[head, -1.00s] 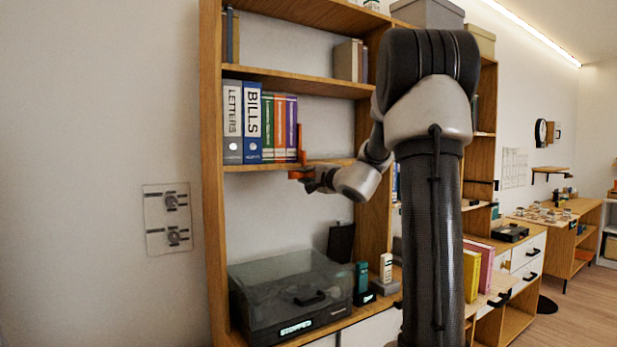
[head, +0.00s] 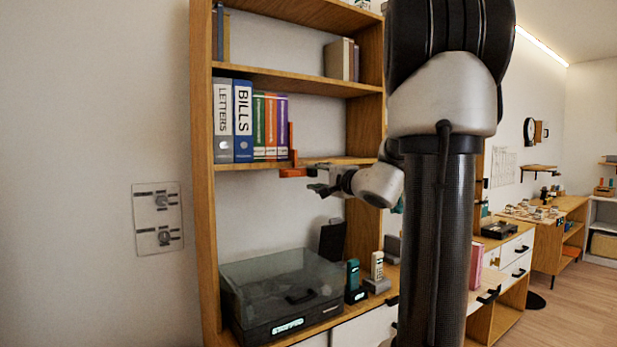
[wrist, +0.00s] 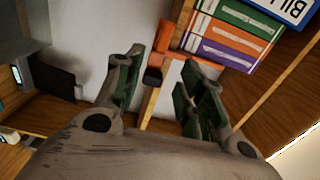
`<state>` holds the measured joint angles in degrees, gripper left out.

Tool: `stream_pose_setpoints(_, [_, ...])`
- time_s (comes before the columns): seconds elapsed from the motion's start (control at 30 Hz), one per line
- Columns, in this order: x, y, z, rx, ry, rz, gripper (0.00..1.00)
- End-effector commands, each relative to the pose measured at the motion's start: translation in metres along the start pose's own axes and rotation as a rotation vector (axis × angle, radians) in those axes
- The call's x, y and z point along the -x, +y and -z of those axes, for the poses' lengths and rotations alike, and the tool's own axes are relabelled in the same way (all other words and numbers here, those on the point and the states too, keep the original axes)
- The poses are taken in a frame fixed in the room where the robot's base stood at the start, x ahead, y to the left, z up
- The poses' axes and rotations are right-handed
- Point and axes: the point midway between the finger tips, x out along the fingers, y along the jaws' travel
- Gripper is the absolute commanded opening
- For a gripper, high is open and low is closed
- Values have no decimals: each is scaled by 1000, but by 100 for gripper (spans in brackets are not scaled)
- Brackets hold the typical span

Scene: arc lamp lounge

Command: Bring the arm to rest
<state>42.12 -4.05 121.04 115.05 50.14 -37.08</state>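My gripper (head: 318,188) is in front of the tall wooden shelf unit (head: 205,230), just below and right of an orange bookend (head: 291,152) on the middle shelf. In the wrist view my gripper (wrist: 160,95) is open. Its two green-padded fingers are spread apart with nothing between them. The orange bookend (wrist: 165,36) shows beyond the fingertips, beside the row of books. My arm is bent and reaches toward the shelf; its upper links fill the right middle of the head view.
Binders marked LETTERS (head: 223,120) and BILLS (head: 243,120) stand with several slimmer books left of the bookend. Below are a dark lidded machine (head: 285,295) and small upright items. A switch panel (head: 158,218) is on the left wall. Open floor (head: 580,300) lies at right.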

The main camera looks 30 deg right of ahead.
Motion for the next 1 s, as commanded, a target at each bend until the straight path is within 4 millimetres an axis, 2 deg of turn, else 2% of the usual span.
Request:
stream_pose_setpoints(0.1, [12,0,0,0,1,1,39])
stream_pose_setpoints(0.2, [16,0,0,0,0,0,39])
stream_pose_setpoints(0.7, [16,0,0,-3,-1,0,39])
stream_pose_setpoints(0.8, [17,2,-2,-49,-7,-5,39])
stream_pose_setpoints(0.87, [22,16,-8,-56,-42,-54,39])
stream_pose_setpoints(0.97, [44,63,-26,-46,-131,-205,39])
stream_pose_setpoints(1.0, [59,83,-36,-28,-175,-282,39])
